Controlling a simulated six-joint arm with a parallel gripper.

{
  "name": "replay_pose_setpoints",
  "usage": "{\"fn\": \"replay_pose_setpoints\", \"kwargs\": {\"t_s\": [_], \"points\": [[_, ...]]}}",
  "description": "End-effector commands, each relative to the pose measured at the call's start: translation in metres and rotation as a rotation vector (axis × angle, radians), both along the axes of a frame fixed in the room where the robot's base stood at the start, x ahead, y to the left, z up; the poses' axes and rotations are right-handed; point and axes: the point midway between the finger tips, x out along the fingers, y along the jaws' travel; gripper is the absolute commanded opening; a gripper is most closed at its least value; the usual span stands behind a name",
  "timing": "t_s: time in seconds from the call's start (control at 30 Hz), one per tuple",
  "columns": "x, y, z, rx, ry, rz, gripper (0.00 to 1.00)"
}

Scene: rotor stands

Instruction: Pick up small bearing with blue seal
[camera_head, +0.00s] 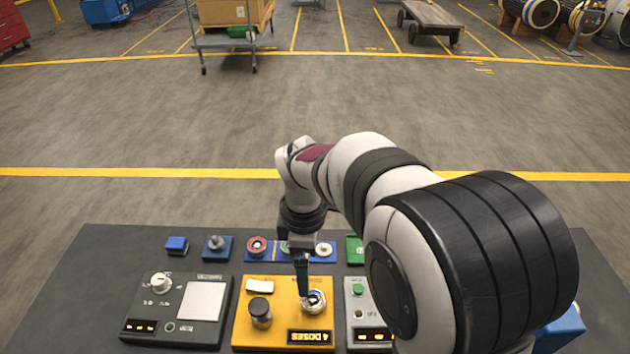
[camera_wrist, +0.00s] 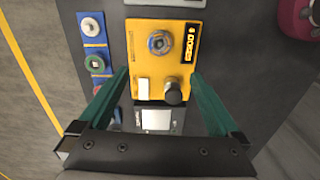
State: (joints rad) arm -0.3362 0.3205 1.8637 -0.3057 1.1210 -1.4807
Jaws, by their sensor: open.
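A small ring-shaped bearing with a bluish face (camera_head: 314,301) sits on the yellow station (camera_head: 283,282), at its right side. In the wrist view the bearing (camera_wrist: 159,42) lies on the upper part of the yellow station (camera_wrist: 185,62). My gripper (camera_head: 302,290) is above the yellow station, just left of the bearing in the head view and partly in front of it. In the wrist view the green fingers of my gripper (camera_wrist: 160,74) are spread apart with nothing between them. The bearing lies beyond their tips.
A blue tray (camera_head: 271,257) behind the station holds a red-rimmed ring (camera_head: 257,246), a green ring (camera_wrist: 95,63) and a pale ring (camera_head: 324,249). A black knob (camera_head: 260,312) stands left of the bearing. A dark panel (camera_head: 180,338) and a grey station (camera_head: 357,310) flank the yellow one.

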Motion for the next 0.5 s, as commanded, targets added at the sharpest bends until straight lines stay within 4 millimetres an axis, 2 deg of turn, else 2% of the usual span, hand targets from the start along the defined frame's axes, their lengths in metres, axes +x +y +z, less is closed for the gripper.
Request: {"fn": "replay_pose_setpoints", "kwargs": {"t_s": [0.1,0.2,0.37,0.5], "points": [[-0.002,-0.001,-0.037,-0.002,0.007,-0.004,0.99],[-0.001,-0.001,-0.059,-0.001,0.005,-0.005,0.99],[-0.001,-0.003,-0.08,-0.001,0.004,-0.007,0.99],[0.001,-0.012,-0.108,-0.001,0.006,-0.009,0.99]]}}
